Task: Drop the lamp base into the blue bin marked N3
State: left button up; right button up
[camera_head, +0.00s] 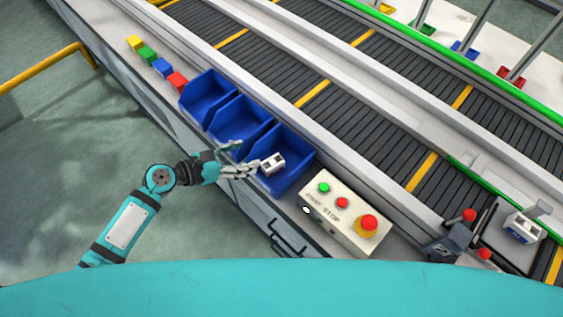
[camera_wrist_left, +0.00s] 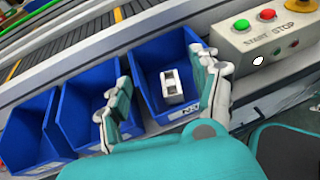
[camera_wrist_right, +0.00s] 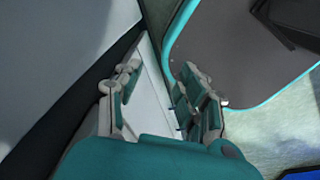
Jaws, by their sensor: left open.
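The lamp base (camera_head: 273,163), a small white block with dark openings, appears inside the blue bin (camera_head: 300,172) nearest the control box. In the left wrist view the lamp base (camera_wrist_left: 172,86) shows against the bin's inner wall, and a label (camera_wrist_left: 190,110) on the bin's front is partly legible, starting with N. My left gripper (camera_head: 247,158) is open at the near side of this bin, its fingers spread and apart from the lamp base. My right gripper (camera_wrist_right: 165,95) is open and empty in the right wrist view, out of the head view.
Two more blue bins (camera_head: 240,122) (camera_head: 207,94) stand in the row, empty. The control box (camera_head: 345,212) with buttons stands to the right. A similar white piece (camera_head: 523,228) sits by the conveyor at right.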

pick_arm(q)
jog(key=v, duration=0.5)
jog(key=shift+d, duration=0.1)
jog(key=s+a+f+m+y, duration=0.1)
jog(key=a+f+m+y, duration=0.15)
jog(key=f, duration=0.65)
jog(key=s+a+f+m+y, duration=0.1)
jog(key=a+f+m+y, duration=0.2)
jog(key=f, duration=0.5)
jog(key=s+a+f+m+g+y, duration=0.1)
jog(key=s+a+f+m, duration=0.15)
jog(key=f, duration=0.25)
jog(key=s+a+f+m+y+b, duration=0.1)
jog(key=s+f, duration=0.2)
jog(key=f, duration=0.1)
jog(key=s+a+f+m+g+y, duration=0.1)
jog(key=s+a+f+m, duration=0.15)
jog(key=f, duration=0.25)
jog(key=s+f+m+g+y, duration=0.1)
jog(key=s+f+m, duration=0.3)
jog(key=s, duration=0.5)
jog(key=s+d+f+m+g, duration=0.1)
jog(key=s+f+m+g, duration=0.1)
jog(key=s+f+m, duration=0.3)
jog(key=s+f+m+g+y+b, duration=0.1)
jog(key=s+f+m, duration=0.4)
jog(key=s, duration=0.7)
jog(key=shift+s+d+f+m+g+y, duration=0.2)
jog(key=shift+s+d+m+g+y, duration=0.15)
jog(key=shift+m, duration=0.6)
